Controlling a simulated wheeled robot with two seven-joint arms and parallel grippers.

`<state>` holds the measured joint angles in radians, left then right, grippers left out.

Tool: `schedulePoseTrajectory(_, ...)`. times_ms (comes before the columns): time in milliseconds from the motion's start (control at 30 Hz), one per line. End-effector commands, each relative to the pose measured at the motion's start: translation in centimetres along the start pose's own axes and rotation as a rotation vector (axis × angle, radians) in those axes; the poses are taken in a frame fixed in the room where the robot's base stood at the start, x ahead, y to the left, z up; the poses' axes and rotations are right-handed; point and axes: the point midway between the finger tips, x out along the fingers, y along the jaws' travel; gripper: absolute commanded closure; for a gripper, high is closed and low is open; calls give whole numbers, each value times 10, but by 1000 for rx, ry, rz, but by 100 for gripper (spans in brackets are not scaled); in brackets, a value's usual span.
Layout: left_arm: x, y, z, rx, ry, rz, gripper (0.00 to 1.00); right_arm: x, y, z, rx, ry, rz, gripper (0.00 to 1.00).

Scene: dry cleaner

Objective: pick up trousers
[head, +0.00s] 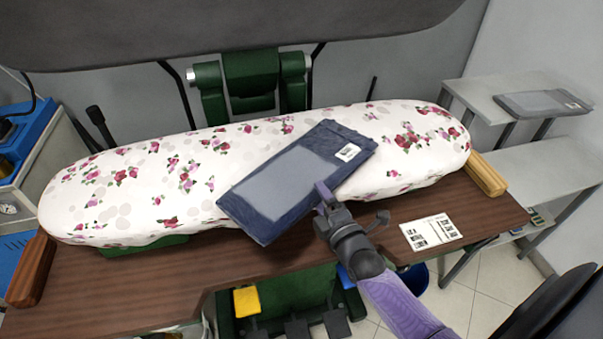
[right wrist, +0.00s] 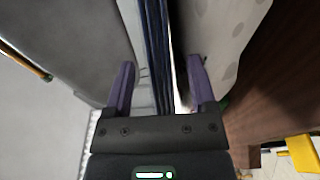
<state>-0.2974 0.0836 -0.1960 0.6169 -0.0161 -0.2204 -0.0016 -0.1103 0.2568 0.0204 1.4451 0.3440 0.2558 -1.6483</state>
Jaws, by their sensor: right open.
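The trousers (head: 285,183) are a flat, folded dark navy bundle with a grey panel and a white label. They lie slantwise on the flowered ironing board (head: 110,200), with their lower left end over its front edge. My right gripper (head: 322,197) is at their front long edge. In the right wrist view the trousers (right wrist: 157,50) show as a thin blue edge running between the two open fingers of my right gripper (right wrist: 161,82). The far finger is partly hidden in the head view. My left gripper is in neither view.
A brown wooden table (head: 150,275) surrounds the board, with a printed card (head: 430,232) on it. Another folded grey bundle (head: 541,103) lies on a shelf at the right. A dark press head (head: 230,30) hangs above the board's back. Foot pedals (head: 247,301) are below.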

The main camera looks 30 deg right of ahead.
Motion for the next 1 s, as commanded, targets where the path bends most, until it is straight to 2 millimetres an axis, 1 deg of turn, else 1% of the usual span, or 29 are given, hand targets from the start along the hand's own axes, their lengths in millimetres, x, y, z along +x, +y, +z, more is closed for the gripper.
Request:
schedulePoseTrajectory(33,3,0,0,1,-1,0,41,7,-2,0,1,1,0,28)
schedulePoseTrajectory(100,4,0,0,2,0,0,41,11,-1,0,2,1,-2,28)
schedulePoseTrajectory(267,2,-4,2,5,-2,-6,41,11,0,0,2,1,-3,28)
schedulePoseTrajectory(300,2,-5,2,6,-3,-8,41,11,0,0,2,1,-3,30)
schedulePoseTrajectory(367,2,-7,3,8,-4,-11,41,11,0,0,2,1,-3,43)
schedulePoseTrajectory(400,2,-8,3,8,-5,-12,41,11,0,0,2,1,-3,51)
schedulePoseTrajectory(467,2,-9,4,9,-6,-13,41,11,0,0,2,1,-3,64)
schedulePoseTrajectory(500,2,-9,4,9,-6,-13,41,11,0,0,2,1,-3,72)
schedulePoseTrajectory(567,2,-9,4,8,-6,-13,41,11,0,0,2,1,-3,85)
schedulePoseTrajectory(600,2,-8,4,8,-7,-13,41,11,0,0,2,1,-3,94)
schedulePoseTrajectory(633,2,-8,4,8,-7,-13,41,11,0,0,2,1,-3,100)
schedulePoseTrajectory(1000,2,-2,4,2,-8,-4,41,11,-1,0,2,1,-4,100)
